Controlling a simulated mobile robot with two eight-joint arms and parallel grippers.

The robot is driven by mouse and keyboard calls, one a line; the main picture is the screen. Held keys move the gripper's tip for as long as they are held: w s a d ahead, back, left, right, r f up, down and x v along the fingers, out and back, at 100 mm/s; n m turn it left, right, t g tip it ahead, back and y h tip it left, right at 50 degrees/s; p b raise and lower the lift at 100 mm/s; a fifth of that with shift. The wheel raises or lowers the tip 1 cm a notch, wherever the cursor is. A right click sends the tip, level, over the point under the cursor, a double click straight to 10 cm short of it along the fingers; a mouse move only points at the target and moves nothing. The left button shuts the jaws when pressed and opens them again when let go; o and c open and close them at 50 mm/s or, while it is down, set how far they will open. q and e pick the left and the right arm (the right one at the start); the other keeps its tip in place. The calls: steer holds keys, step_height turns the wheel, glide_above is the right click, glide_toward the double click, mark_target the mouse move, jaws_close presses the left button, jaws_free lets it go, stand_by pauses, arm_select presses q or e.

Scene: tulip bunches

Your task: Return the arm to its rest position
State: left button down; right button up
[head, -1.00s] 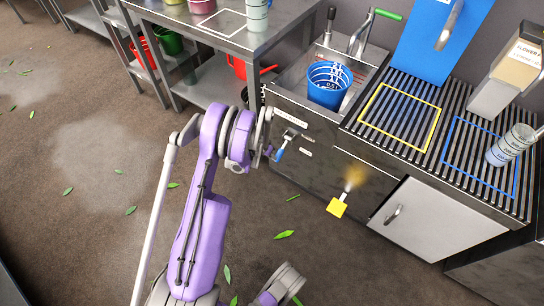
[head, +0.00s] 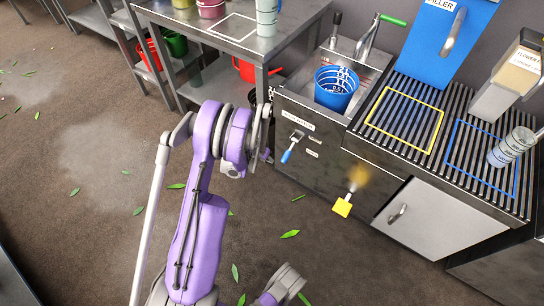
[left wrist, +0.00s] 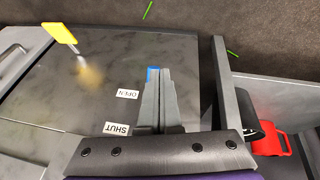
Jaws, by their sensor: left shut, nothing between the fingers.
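My left arm is purple and rises in the middle of the head view. My left gripper (head: 267,156) is at its end, mostly hidden behind the wrist, just left of the blue-handled lever (head: 287,155) on the steel cabinet front. In the left wrist view the grey fingers (left wrist: 157,98) are shut and empty. A bit of the lever's blue handle (left wrist: 153,73) shows at their tips; whether they touch cannot be told.
The sink holds a blue bucket (head: 335,88). A yellow tag (head: 342,207) sticks out from the cabinet front. A steel shelf table (head: 225,30) stands behind the arm, with a red can (head: 250,70) beneath. The floor at left is open, with scattered leaves.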

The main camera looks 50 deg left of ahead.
arm_select(q)
steer(key=s+r, duration=0.1)
steer(key=s, duration=0.5)
steer(key=shift+d+r+p, duration=0.25)
steer(key=shift+d+p, duration=0.15)
steer(key=shift+p, duration=0.05)
steer(key=shift+s, duration=0.1)
